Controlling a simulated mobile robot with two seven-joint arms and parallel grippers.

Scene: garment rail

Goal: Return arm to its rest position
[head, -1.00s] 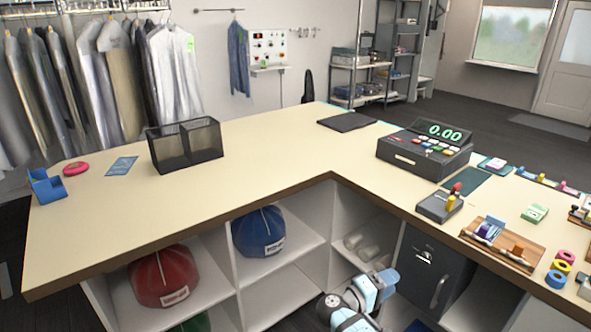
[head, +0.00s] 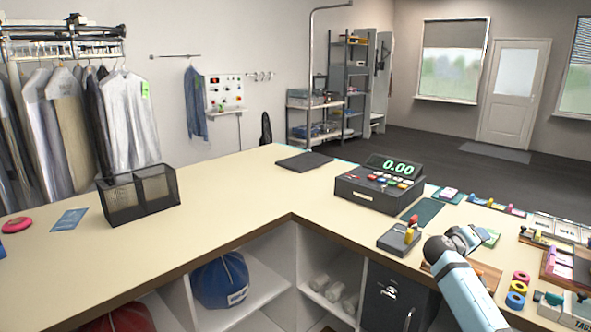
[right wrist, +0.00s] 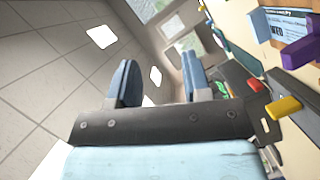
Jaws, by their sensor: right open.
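My right arm comes in from the bottom right of the head view, a light blue link with a dark joint, over the right part of the counter (head: 245,185). Its fingers are not clear in the head view. In the right wrist view my right gripper (right wrist: 168,85) shows two blue-grey fingers set apart, with nothing between them. The ceiling and a window show behind them, so the gripper points up and away from the counter. My left gripper is not in view.
The cash register (head: 378,188) and a small device with a yellow lever (head: 400,238) stand close to my right arm. Coloured tape rolls (head: 517,290) lie right of it. A black mesh basket (head: 138,195) stands on the left. The counter's middle is clear.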

